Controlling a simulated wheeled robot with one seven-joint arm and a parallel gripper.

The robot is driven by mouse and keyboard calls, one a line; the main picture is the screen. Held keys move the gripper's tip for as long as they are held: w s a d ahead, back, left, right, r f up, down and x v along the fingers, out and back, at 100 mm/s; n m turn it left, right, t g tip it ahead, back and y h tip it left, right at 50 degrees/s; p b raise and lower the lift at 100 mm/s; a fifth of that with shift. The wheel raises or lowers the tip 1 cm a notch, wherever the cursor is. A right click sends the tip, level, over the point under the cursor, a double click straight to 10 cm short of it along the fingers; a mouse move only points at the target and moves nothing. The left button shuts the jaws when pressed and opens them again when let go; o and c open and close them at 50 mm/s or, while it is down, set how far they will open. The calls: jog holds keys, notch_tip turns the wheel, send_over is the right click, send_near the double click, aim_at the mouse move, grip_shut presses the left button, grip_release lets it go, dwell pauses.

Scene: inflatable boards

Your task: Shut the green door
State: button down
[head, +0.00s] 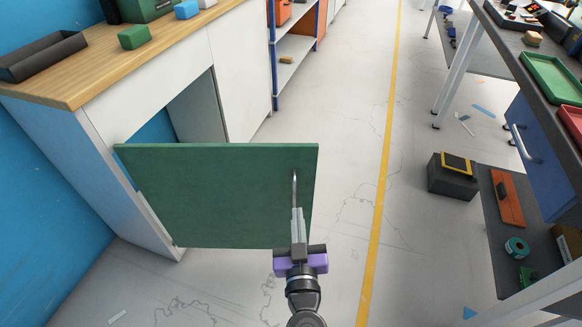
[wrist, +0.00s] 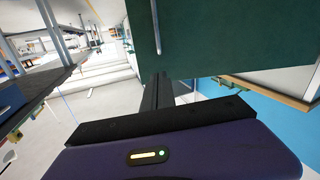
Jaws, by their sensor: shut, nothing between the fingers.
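The green door (head: 215,195) stands wide open, sticking out from the white cabinet (head: 120,100) into the aisle. Its hinge side is at the left, by the cabinet, and the cabinet opening (head: 195,115) shows behind it. A slim metal handle (head: 294,190) is near its right edge. My gripper (head: 297,213) is shut and empty, in front of the door near the handle's lower end; I cannot tell if it touches. In the wrist view the green door (wrist: 225,40) fills the upper right, with the handle (wrist: 155,25) above my gripper's fingers (wrist: 157,90).
A wooden worktop (head: 130,60) with a black tray (head: 42,57) and a green block (head: 134,36) tops the cabinet. A yellow floor line (head: 382,170) runs along the clear aisle. At right, a dark box (head: 452,177) stands on the floor beside a workbench (head: 545,60) with a blue drawer.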

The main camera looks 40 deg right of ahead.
jog(key=m, duration=0.2)
send_near(301, 165)
jog(key=shift+h, duration=0.3)
jog(key=x, duration=0.6)
jog(key=shift+w+d+f, duration=0.15)
jog(key=shift+w, duration=0.2)
jog(key=shift+w, duration=0.1)
